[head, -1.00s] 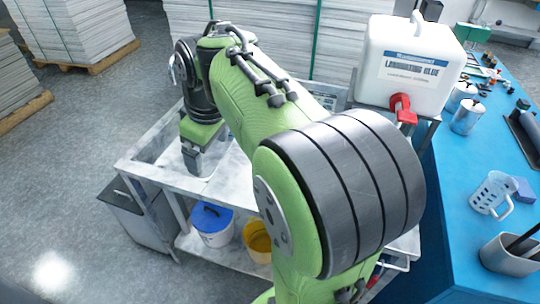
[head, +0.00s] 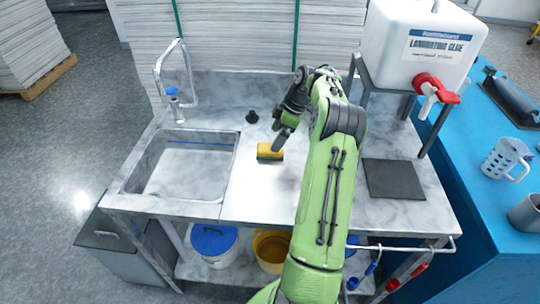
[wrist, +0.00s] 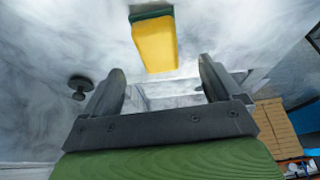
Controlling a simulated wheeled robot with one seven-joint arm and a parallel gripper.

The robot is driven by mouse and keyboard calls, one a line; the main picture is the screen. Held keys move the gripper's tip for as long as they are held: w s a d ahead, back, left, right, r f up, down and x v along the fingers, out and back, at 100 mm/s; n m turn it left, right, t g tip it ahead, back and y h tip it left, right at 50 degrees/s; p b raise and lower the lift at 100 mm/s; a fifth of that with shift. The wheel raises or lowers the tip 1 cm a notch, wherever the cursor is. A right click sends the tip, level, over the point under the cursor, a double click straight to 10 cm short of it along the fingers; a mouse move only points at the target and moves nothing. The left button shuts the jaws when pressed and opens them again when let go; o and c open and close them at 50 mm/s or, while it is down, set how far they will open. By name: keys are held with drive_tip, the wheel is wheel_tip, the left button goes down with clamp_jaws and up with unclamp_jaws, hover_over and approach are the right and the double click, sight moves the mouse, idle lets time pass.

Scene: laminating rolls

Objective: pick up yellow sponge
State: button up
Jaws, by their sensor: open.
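The yellow sponge (head: 270,150) lies on the pale marbled counter, just right of the sink. It has a dark green layer along one side. In the wrist view the sponge (wrist: 154,44) is ahead of the fingertips, near the top middle, with clear space between them and it. My gripper (head: 284,137) is above the counter close to the sponge, at its upper right in the head view. In the wrist view my gripper (wrist: 160,78) has its two dark fingers spread wide, with nothing between them.
A sink (head: 182,165) with a tall faucet (head: 176,75) is at the left. A black plug (head: 252,116) lies behind the sponge. A dark grey mat (head: 393,179) is at the right. A white glue container (head: 425,45) stands on a rack at the back right.

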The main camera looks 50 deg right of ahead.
drive_tip(key=b+x, duration=0.2)
drive_tip(key=x, duration=0.4)
drive_tip(key=shift+w+f, duration=0.15)
drive_tip(key=shift+w, duration=0.05)
drive_tip(key=shift+s, duration=0.1)
drive_tip(key=shift+c, duration=0.4)
drive_tip(key=c, duration=1.1)
drive_tip(key=shift+o, duration=0.2)
wheel_tip(320, 180, up, 10)
drive_tip(key=p, duration=0.3)
